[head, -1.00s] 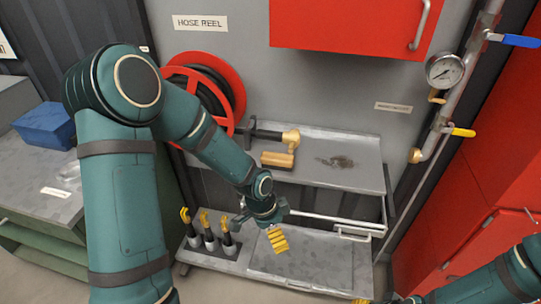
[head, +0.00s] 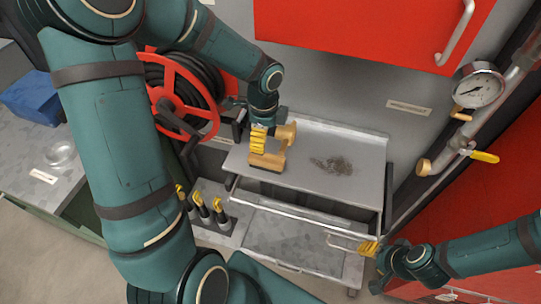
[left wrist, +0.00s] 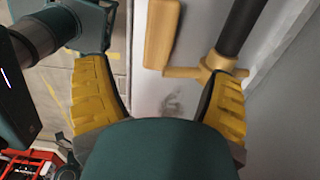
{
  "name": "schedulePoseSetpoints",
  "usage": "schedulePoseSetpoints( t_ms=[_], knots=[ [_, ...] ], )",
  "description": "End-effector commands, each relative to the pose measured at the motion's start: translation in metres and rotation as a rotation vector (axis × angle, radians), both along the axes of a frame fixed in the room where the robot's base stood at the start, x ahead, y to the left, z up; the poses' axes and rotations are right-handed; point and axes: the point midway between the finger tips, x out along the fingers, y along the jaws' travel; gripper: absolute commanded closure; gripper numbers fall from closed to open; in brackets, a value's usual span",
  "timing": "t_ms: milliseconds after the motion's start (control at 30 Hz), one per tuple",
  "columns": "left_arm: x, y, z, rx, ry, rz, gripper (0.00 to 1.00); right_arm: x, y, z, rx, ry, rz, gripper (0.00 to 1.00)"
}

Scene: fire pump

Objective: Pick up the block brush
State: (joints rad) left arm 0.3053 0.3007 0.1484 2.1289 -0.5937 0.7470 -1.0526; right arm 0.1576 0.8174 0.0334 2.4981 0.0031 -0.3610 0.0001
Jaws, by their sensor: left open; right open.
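The block brush (head: 266,164), a tan wooden block, lies on the grey metal shelf (head: 360,150), partly hidden by my left gripper in the head view. In the left wrist view the block (left wrist: 162,35) is near the top, ahead of the fingers. A tan end piece (head: 287,133) on a dark shaft lies close to it; I cannot tell whether they touch. My left gripper (head: 261,138) is open above the block, its yellow fingers apart and empty in the left wrist view (left wrist: 160,80). My right gripper (head: 368,247) is open beside a drawer handle (head: 345,243).
A dark patch (head: 333,165) lies on the shelf right of the block. The red hose reel (head: 180,95) stands close at left, and a red cabinet (head: 370,30) hangs above. Pipework with a gauge (head: 477,88) is at right. Several yellow-tipped tools (head: 205,210) stand below left.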

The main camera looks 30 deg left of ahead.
Motion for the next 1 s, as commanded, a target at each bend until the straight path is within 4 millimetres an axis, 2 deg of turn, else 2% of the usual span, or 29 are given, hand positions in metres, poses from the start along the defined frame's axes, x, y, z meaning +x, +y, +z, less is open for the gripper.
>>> schedulePoseSetpoints(
  t_ms=[100,300,567,833,1000],
  knots=[
    [-0.001,0.0,-0.026,0.0,0.006,0.0,0.17,0.0,0.0,-0.005,-0.001,0.001,0.0,0.53],
    [0.0,0.0,-0.058,-0.001,0.003,-0.001,0.17,0.0,0.001,-0.01,-0.002,0.0,0.0,0.53],
    [0.0,-0.002,-0.075,-0.001,0.002,-0.002,0.17,0.0,0.001,-0.011,-0.002,0.0,0.0,0.53],
    [0.003,-0.004,-0.113,-0.001,0.002,0.0,0.17,0.001,0.001,-0.016,-0.003,0.001,0.0,0.53],
    [0.003,-0.004,-0.12,-0.001,0.0,0.0,0.17,0.001,0.001,-0.017,-0.003,0.001,0.0,0.53]
  ],
)
